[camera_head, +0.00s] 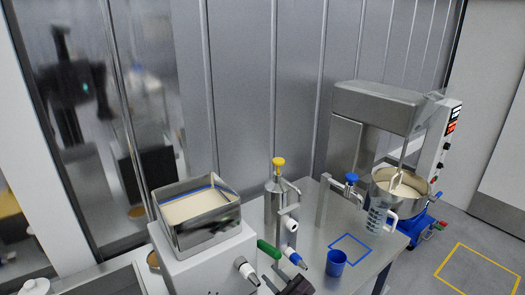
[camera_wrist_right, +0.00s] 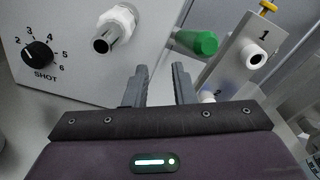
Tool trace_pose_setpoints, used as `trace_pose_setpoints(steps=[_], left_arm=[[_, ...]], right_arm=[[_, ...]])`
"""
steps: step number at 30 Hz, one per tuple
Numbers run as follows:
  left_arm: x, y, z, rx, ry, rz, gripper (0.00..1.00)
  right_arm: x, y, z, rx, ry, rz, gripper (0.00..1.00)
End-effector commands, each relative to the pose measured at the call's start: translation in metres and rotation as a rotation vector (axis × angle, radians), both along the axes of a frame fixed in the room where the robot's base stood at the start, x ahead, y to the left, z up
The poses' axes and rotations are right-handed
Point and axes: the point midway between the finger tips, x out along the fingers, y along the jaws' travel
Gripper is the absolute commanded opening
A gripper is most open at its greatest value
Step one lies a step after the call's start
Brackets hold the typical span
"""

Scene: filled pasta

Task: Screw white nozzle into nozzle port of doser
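The doser (camera_head: 205,258) is a white box with a steel hopper on top, at the lower left of the head view. Its nozzle port (camera_head: 245,270), a white nut around a metal tube, also shows in the right wrist view (camera_wrist_right: 106,38) with its end open. A white round piece with a dark opening, likely the white nozzle (camera_wrist_right: 255,59), sticks out of a metal plate marked 1; it also shows in the head view (camera_head: 291,225). My right gripper (camera_wrist_right: 160,85) has its fingers apart, nothing visible between them, below and right of the port. My left gripper is out of view.
A green cylinder (camera_wrist_right: 197,42) lies between port and plate, close beyond my right fingers. A blue-tipped piece (camera_head: 297,260) is beside it. A blue cup (camera_head: 336,263) and a measuring jug (camera_head: 379,218) stand on the steel table, with bare surface around the cup. A mixer (camera_head: 380,108) stands behind.

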Motion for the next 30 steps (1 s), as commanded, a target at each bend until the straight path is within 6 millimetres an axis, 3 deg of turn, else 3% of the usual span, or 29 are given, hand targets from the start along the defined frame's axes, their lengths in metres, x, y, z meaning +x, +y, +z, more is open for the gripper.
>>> trace_pose_setpoints(steps=[1,6,14,24,30], left_arm=[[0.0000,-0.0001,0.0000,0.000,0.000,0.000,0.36],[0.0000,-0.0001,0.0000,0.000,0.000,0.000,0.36],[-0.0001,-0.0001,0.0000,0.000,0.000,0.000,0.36],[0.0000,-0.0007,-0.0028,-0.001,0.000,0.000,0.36],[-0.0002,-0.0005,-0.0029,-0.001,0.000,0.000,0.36]], right_arm=[[-0.0121,0.0641,0.0224,0.072,-0.033,0.024,0.23],[-0.0136,0.0646,0.0207,-0.162,-0.197,0.034,0.23],[-0.0135,0.0645,0.0206,-0.328,-0.313,0.040,0.23],[-0.0138,0.0651,0.0210,-0.808,-0.656,0.061,0.23],[-0.0127,0.0639,0.0216,-0.869,-0.697,0.061,0.23]])
